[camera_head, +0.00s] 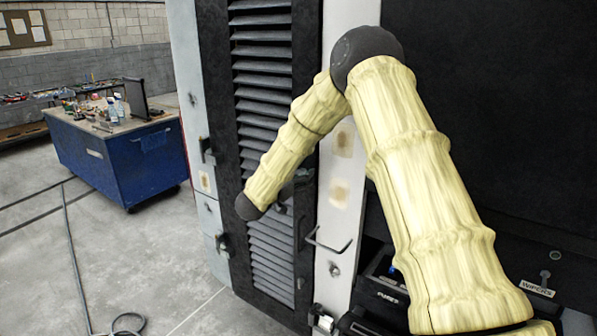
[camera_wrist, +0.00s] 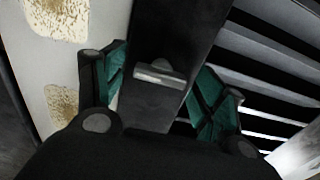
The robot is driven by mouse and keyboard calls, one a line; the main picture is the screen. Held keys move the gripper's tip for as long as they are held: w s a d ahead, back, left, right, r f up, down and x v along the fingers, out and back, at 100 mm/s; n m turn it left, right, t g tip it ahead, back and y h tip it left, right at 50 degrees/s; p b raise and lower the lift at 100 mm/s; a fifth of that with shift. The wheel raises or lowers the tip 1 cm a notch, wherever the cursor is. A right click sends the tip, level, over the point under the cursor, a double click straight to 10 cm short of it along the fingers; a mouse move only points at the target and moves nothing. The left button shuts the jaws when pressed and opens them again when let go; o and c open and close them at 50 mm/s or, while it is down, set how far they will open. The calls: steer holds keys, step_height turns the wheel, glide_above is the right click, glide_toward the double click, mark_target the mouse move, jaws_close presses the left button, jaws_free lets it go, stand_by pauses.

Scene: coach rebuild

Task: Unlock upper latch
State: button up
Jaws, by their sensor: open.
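The upper latch (camera_wrist: 160,72) is a small grey metal piece on a dark upright strip of the louvered door, in the middle of the wrist view. My gripper (camera_wrist: 162,80) is open, with one teal-padded finger on each side of the latch and strip. I cannot tell whether either finger touches. In the head view, my covered arm reaches down and left in front of the louvered door (camera_head: 268,95). The end of the arm hides the latch area there, and the fingers are not clearly seen.
A bent rod handle (camera_head: 328,243) and a lower latch (camera_head: 322,318) are on the frame below. A white pillar with rusty patches (camera_wrist: 62,108) stands left of the fingers. A blue workbench (camera_head: 120,163) stands at the left, with open floor before it.

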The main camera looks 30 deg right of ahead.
steer(key=c, duration=1)
steer(key=shift+c, duration=0.2)
steer(key=shift+f+b, duration=0.15)
steer(key=shift+b, duration=0.35)
steer(key=m+b, duration=0.8)
steer(key=b, duration=0.7)
steer(key=m+b, duration=0.9)
steer(key=b, duration=0.6)
steer(key=shift+s+d+f+m, duration=0.1)
steer(key=shift+f+m, duration=0.1)
steer(key=shift+m, duration=0.1)
steer(key=shift+r+b, duration=0.15)
steer(key=shift+b, duration=0.3)
